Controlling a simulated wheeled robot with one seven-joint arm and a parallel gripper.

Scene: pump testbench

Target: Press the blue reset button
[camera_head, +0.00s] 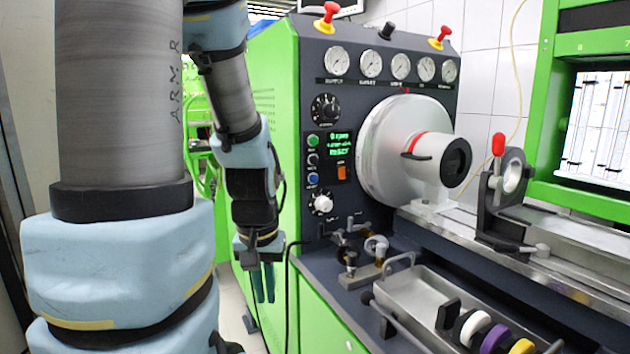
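The blue button (313,179) is small and round. It is the lowest in a short column of buttons on the dark front panel, under a green button (312,140) and a dark one (313,160). My gripper (264,288) hangs pointing down at the left of the machine, lower than the blue button and to its left, apart from the panel. Its teal fingers are small and close together in this view, so I cannot tell whether they are open or shut. I see nothing held between them.
A green display (340,142), an orange switch (342,173) and a white knob (323,204) surround the button. A large metal chuck (400,150) juts out to the right. Small valve fittings (365,255) and a metal tray (440,310) lie below. A black cable hangs near my gripper.

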